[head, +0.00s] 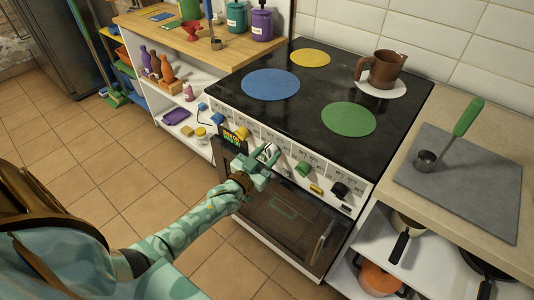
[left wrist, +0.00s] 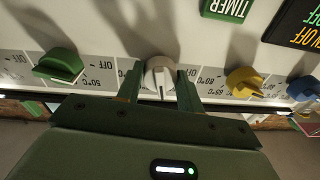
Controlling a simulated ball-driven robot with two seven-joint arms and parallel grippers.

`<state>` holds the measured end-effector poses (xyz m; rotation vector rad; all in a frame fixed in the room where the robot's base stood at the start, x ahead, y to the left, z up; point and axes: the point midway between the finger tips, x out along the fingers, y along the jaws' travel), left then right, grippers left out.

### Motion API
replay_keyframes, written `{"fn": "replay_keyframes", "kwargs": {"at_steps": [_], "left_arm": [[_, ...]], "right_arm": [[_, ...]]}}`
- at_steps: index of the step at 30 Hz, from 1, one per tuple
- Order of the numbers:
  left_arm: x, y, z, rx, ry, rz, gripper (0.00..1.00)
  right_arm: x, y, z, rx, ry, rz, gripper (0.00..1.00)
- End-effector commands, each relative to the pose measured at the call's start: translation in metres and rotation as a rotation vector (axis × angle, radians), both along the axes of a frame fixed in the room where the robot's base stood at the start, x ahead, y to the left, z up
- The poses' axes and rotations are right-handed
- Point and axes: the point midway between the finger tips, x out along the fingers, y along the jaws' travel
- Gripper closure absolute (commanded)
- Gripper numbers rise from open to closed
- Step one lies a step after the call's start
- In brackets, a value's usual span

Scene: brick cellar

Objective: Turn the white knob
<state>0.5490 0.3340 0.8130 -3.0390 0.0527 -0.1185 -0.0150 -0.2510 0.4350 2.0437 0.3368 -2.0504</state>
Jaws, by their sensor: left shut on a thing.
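The white knob (left wrist: 160,76) is on the stove's front panel, with a dark pointer line on its face. My left gripper (left wrist: 160,90) has one finger on each side of this knob and is shut on it. In the head view, my left gripper (head: 263,158) is at the middle of the stove's front, and the white knob (head: 269,150) is partly hidden by the fingers. My right gripper is in neither view.
A green knob (left wrist: 58,65) and a yellow knob (left wrist: 244,82) flank the white one on the panel (left wrist: 110,40). A blue knob (left wrist: 304,88) lies farther right in the wrist view. A black knob (head: 339,190) and the oven handle (head: 322,243) are near in the head view.

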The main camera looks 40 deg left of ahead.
Motion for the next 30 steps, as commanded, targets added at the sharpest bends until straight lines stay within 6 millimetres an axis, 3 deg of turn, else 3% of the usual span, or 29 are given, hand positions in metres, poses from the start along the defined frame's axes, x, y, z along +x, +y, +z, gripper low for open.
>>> {"fn": "replay_keyframes", "kwargs": {"at_steps": [15,30], "left_arm": [[-0.0005,0.0011,-0.0024,0.449,-0.031,0.001,0.86],[-0.0006,0.0014,-0.0023,0.650,-0.047,-0.001,0.86]], "right_arm": [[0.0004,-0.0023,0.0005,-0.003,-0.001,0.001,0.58],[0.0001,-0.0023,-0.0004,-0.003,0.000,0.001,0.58]]}}
